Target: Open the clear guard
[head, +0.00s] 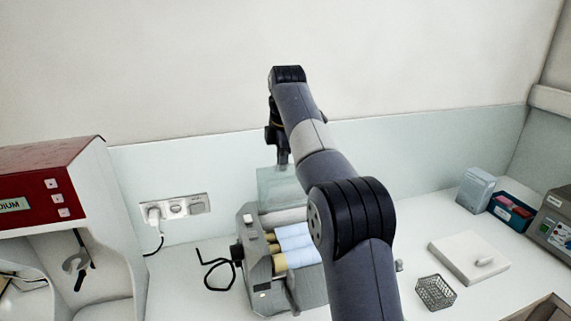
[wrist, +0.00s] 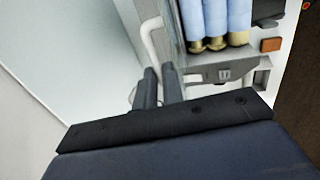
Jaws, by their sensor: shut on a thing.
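The clear guard (head: 282,188) is a pale, see-through panel. In the head view it stands raised, roughly upright, above the rollers of the grey mill (head: 254,268). My gripper (head: 283,160) is at the guard's upper edge, partly dark against the wall and small in this view. In the wrist view my gripper's fingers (wrist: 159,72) are close together, shut at a pale bar (wrist: 150,38) beside the mill. The exact grip on the guard is hard to make out. The light blue rollers (head: 295,243) with brass ends are exposed; my arm hides the mill's right side.
A red-topped machine (head: 48,185) stands at the left, near a wall socket (head: 175,208). A wire basket (head: 435,292), white slab (head: 468,258) and boxes (head: 477,189) stand to the right. The wall is close behind.

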